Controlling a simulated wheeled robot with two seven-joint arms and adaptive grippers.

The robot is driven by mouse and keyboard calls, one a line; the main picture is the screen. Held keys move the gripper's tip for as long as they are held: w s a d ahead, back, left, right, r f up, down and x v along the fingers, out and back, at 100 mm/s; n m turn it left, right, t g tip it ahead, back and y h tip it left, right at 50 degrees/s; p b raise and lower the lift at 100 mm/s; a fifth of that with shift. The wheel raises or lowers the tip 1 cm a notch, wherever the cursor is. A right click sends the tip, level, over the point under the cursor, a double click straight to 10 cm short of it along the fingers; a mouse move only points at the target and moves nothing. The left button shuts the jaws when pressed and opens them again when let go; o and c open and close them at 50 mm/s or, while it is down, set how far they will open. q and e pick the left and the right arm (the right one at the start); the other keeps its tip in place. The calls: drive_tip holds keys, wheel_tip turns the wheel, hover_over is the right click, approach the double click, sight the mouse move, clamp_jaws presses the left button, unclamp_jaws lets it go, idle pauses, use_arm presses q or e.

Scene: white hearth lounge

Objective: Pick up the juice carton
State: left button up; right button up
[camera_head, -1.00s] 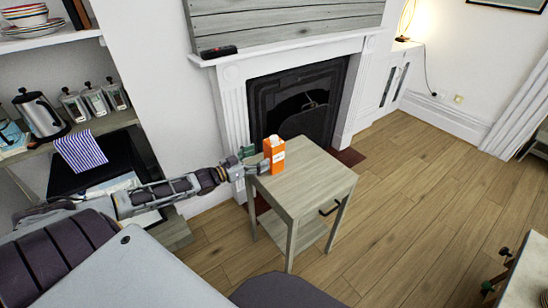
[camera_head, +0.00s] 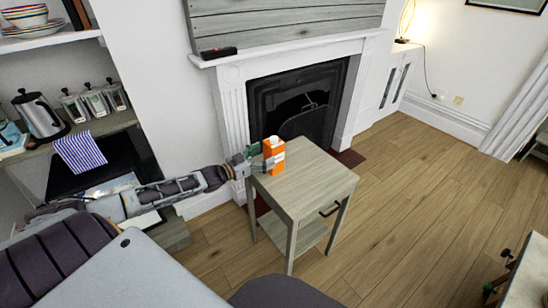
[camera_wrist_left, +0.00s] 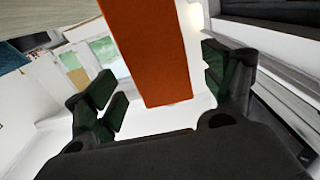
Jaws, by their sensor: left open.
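The orange juice carton (camera_head: 274,156) with a white top stands upright on the small grey wooden side table (camera_head: 312,182), near its back left corner. My left gripper (camera_head: 259,158) reaches in from the left and is at the carton. In the left wrist view the orange carton (camera_wrist_left: 152,55) lies between the two green-padded fingers of the open gripper (camera_wrist_left: 160,95). Gaps show on both sides of the carton there, so the fingers do not appear to touch it. My right gripper is not seen.
A white fireplace (camera_head: 232,112) stands close behind the table. A counter at the left holds a kettle (camera_head: 41,116), several jars and a striped towel (camera_head: 79,152). The wooden floor (camera_head: 420,170) to the right is clear.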

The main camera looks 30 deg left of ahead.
sight(267, 155)
use_arm(q)
drive_tip(key=shift+w, duration=0.15)
drive_tip(key=shift+w+d, duration=0.2)
drive_tip(key=shift+w, duration=0.15)
drive_tip(key=shift+w+d+f+b, duration=0.2)
drive_tip(key=shift+w+b, duration=0.2)
drive_tip(key=shift+w, duration=0.15)
drive_tip(key=shift+w+d, duration=0.1)
drive_tip(key=shift+w, duration=0.1)
drive_tip(key=shift+b+x, duration=0.3)
drive_tip(key=shift+x, duration=0.55)
drive_tip(key=shift+w+d, duration=0.15)
drive_tip(key=shift+w, duration=0.1)
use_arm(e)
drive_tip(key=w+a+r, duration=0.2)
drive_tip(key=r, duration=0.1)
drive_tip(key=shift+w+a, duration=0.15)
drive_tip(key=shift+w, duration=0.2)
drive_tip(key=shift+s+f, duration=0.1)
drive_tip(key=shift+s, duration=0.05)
